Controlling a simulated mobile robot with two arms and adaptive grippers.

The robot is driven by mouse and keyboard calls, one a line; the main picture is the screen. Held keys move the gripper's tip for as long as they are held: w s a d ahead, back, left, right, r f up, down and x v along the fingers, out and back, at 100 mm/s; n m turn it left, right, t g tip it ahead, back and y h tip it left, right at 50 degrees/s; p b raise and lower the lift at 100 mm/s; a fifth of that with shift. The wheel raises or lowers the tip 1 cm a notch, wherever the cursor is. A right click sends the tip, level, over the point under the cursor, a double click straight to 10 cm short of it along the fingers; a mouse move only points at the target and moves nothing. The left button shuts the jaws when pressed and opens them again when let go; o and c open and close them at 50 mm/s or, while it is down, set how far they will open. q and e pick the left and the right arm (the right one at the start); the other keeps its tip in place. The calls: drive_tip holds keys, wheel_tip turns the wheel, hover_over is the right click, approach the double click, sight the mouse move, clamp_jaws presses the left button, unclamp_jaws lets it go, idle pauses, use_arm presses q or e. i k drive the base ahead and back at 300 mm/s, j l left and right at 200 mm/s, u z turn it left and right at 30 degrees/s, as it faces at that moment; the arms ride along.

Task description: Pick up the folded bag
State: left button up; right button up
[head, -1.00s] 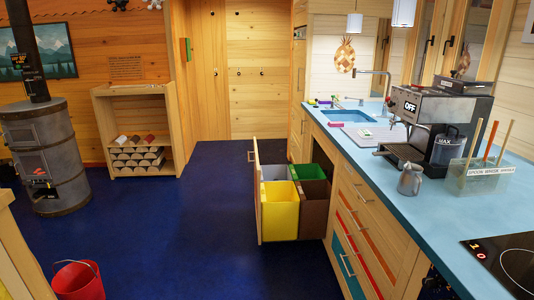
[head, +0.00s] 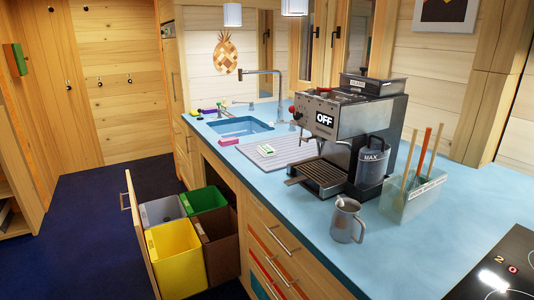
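A small flat white item with green marks (head: 267,150) lies on the grey ribbed drying mat (head: 285,158) beside the sink. It is too small to tell whether it is the folded bag. No other thing in view can be clearly made out as a folded bag. Neither of my grippers shows in the head view.
The blue counter (head: 285,215) carries a coffee machine (head: 340,125), a metal jug (head: 346,220) and a clear utensil holder (head: 412,195). A pulled-out drawer with yellow (head: 175,255), grey, green and brown bins juts into the walkway. The dark blue floor (head: 90,230) left of it is clear.

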sight(266, 151)
drive_tip(key=i+j+z, duration=0.15)
drive_tip(key=z, duration=0.5)
drive_tip(key=i+j+z, duration=0.15)
drive_tip(key=j, duration=0.2)
drive_tip(key=i+j+z, duration=0.1)
drive_tip(key=i+j, duration=0.15)
drive_tip(key=i+j+z, duration=0.15)
drive_tip(key=j, duration=0.3)
drive_tip(key=i+j+z, duration=0.15)
drive_tip(key=j, duration=0.25)
drive_tip(key=i+j+z, duration=0.15)
drive_tip(key=j, duration=0.25)
